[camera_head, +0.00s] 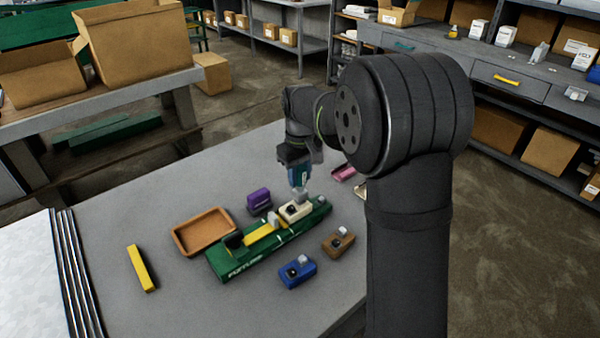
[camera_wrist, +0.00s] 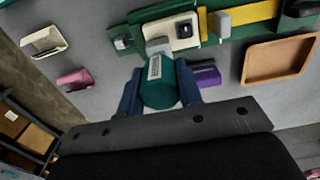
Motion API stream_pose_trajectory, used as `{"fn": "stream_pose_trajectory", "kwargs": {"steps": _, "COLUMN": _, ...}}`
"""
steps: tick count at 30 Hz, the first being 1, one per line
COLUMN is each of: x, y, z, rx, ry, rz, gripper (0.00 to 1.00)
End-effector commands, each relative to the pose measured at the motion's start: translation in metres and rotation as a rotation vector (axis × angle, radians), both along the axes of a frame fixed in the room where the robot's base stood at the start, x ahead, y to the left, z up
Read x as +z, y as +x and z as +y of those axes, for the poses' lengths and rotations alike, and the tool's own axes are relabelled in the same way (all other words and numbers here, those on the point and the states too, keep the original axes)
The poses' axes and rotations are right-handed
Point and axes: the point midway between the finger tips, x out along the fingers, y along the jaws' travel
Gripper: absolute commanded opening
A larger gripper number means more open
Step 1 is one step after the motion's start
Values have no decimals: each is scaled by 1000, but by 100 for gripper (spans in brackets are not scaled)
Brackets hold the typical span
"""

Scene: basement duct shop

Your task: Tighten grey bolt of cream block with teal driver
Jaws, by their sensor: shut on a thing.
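My gripper (camera_head: 297,165) is shut on the teal driver (camera_head: 303,176), which points down at the cream block (camera_head: 293,212). In the wrist view, my blue fingers lie on both sides of the driver (camera_wrist: 160,92). The driver's grey tip (camera_wrist: 158,46) is at the cream block (camera_wrist: 183,43), next to its black knob. The grey bolt cannot be told apart from the tip, and I cannot tell whether they touch. The cream block sits at the right end of the long green fixture (camera_head: 232,266), which has a yellow strip and a grey jaw.
A blue block (camera_head: 298,274) and a brown block (camera_head: 338,242) stand in front of the fixture. A purple block (camera_head: 259,199) and a brown tray (camera_head: 177,235) are behind it. A pink piece (camera_head: 343,173) lies at the back right, a yellow bar (camera_head: 141,268) left. The table's left front is clear.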

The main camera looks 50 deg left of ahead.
Motion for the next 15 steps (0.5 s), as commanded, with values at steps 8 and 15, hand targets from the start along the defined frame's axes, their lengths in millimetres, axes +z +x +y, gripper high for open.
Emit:
{"fn": "stream_pose_trajectory", "kwargs": {"steps": 8, "x": -4, "y": 0, "z": 0, "rx": 0, "ry": -1, "rz": 0, "gripper": 10}}
{"fn": "stream_pose_trajectory", "kwargs": {"steps": 15, "x": -8, "y": 0, "z": 0, "rx": 0, "ry": 0, "rz": 0, "gripper": 10}}
